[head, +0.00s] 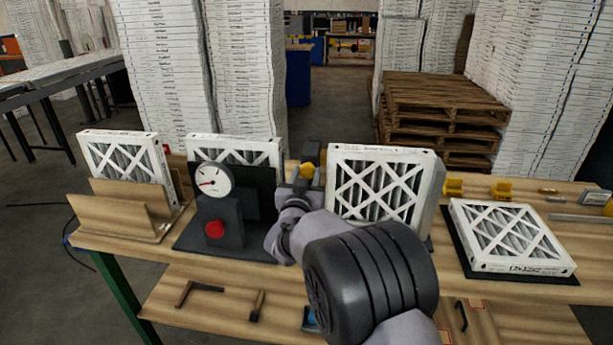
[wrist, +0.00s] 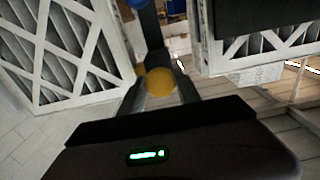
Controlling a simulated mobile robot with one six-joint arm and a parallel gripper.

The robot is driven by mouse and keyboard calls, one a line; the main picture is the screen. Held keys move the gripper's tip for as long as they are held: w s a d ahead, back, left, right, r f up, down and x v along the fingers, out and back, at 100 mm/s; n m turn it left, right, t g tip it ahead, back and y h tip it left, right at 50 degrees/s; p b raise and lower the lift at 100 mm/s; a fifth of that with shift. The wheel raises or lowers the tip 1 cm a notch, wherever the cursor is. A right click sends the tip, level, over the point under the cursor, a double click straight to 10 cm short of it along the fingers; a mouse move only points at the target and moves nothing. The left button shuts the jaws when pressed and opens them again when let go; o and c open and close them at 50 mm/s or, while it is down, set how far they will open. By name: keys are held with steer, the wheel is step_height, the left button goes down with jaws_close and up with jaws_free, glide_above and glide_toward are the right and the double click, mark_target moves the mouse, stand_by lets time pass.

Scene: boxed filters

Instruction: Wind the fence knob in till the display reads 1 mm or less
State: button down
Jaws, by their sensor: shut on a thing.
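The yellow fence knob (head: 307,170) is on the bench behind my gripper (head: 299,186), between two boxed filters. In the wrist view the knob (wrist: 160,84) sits between the two fingers of my gripper (wrist: 161,92), which is shut on it. The round white dial (head: 212,180) stands on a black fixture (head: 222,216) left of my gripper. Its needle points to the left; its figures are too small to read. A red button (head: 214,230) is on the fixture's front. My arm hides the bench in front of the knob.
A filter (head: 236,150) stands behind the dial and another (head: 384,186) stands close right of my gripper. One filter (head: 125,165) rests in a wooden rack at left. Another filter (head: 508,236) lies flat at right. Yellow blocks (head: 501,189) sit at the back right.

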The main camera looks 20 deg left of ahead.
steer(key=shift+f, duration=0.1)
steer(key=m+b, duration=0.1)
steer(key=b, duration=0.1)
steer(key=m+b, duration=0.1)
steer(key=b, duration=0.2)
steer(key=shift+f+m, duration=0.3)
steer(key=shift+m, duration=0.1)
steer(key=m+b, duration=0.2)
steer(key=b, duration=0.2)
steer(key=shift+m, duration=0.3)
steer(key=m+b, duration=0.2)
steer(key=b, duration=0.1)
steer(key=shift+a+r+m, duration=0.1)
steer(key=shift+r+m, duration=0.05)
steer(key=shift+m, duration=0.15)
steer(key=shift+r+m+b, duration=0.25)
steer(key=shift+m+b, duration=0.7)
steer(key=shift+m, duration=0.85)
steer(key=c, duration=0.9)
jaws_free()
steer(key=shift+o, duration=0.2)
